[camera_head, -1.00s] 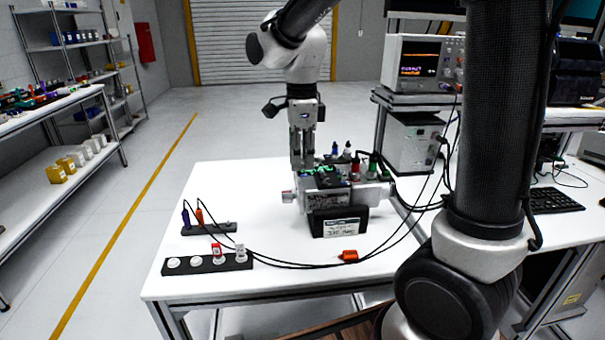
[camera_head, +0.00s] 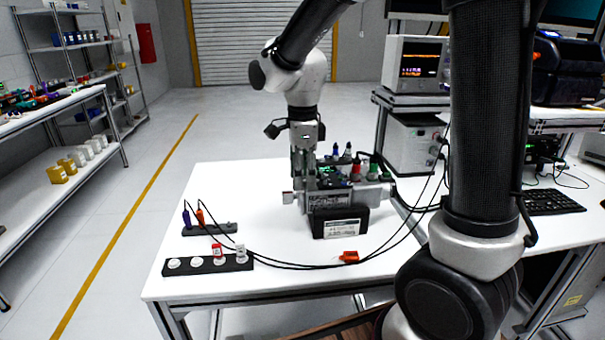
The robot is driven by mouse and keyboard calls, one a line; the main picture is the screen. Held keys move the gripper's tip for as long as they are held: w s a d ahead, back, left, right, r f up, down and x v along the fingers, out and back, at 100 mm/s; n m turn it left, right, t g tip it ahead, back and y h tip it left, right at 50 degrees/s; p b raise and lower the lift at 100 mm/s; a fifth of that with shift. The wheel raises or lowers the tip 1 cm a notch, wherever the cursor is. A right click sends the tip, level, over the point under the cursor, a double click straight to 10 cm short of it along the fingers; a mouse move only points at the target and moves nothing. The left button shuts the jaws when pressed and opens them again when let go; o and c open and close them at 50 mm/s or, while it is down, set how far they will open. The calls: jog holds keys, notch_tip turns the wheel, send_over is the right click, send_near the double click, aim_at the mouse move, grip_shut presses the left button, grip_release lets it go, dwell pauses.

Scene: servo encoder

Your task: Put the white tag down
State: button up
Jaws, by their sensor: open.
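A small white piece that looks like the white tag (camera_head: 240,253) stands at the right end of the black strip (camera_head: 205,266), beside a red tag (camera_head: 217,252). My gripper (camera_head: 303,182) is open and points down at the left part of the servo device (camera_head: 340,192), well behind and right of the strip. Its fingertips are partly lost against the device, and I cannot tell whether they touch it. I see nothing clearly held between them.
A black box with a white label (camera_head: 340,222) stands in front of the device. Purple and orange probes (camera_head: 199,216) stand in a dark holder, with black cables looping across the table. An orange connector (camera_head: 349,257) lies at front. The table's left back area is clear (camera_head: 225,185).

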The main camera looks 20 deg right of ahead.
notch_tip(320, 180, up, 12)
jog(key=s+d+f+n+t, duration=0.1)
jog(key=s+d+n+t, duration=0.1)
jog(key=s+d+n, duration=0.5)
jog(key=s+d+f+n+t, duration=0.1)
jog(key=s+d+n+t, duration=0.1)
jog(key=s+d+n, duration=0.6)
jog(key=s+n, duration=0.4)
jog(key=n, duration=0.1)
dwell(0.9)
